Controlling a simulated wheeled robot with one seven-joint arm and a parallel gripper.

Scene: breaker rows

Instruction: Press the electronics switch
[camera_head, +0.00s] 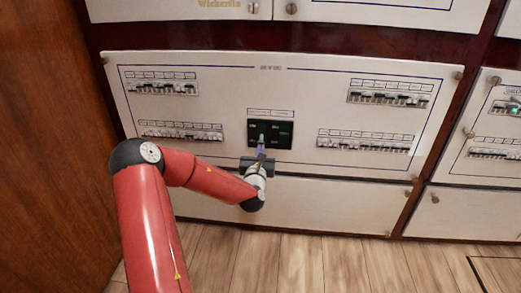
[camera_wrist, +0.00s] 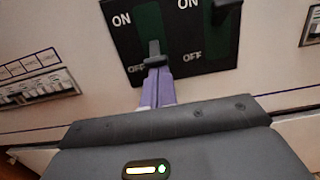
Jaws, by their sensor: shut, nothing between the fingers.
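A black switch panel (camera_head: 283,129) with two levers is set in the middle of the white breaker board. In the wrist view the black panel (camera_wrist: 205,68) carries ON and OFF marks. Its left lever (camera_wrist: 154,47) is grey and sits near the OFF end. Its right lever (camera_wrist: 226,6) is partly cut off at the top edge. I cannot read which lever is the electronics switch. My gripper (camera_head: 261,146) is shut and empty, its purple fingers (camera_wrist: 156,86) just below the left lever. I cannot tell whether they touch it.
Rows of small breakers (camera_head: 160,88) flank the panel, with more at right (camera_head: 390,98) and below on both sides. A second board (camera_head: 490,140) stands at the far right. A wooden wall (camera_head: 45,130) closes the left side. The plank floor (camera_head: 330,262) in front is clear.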

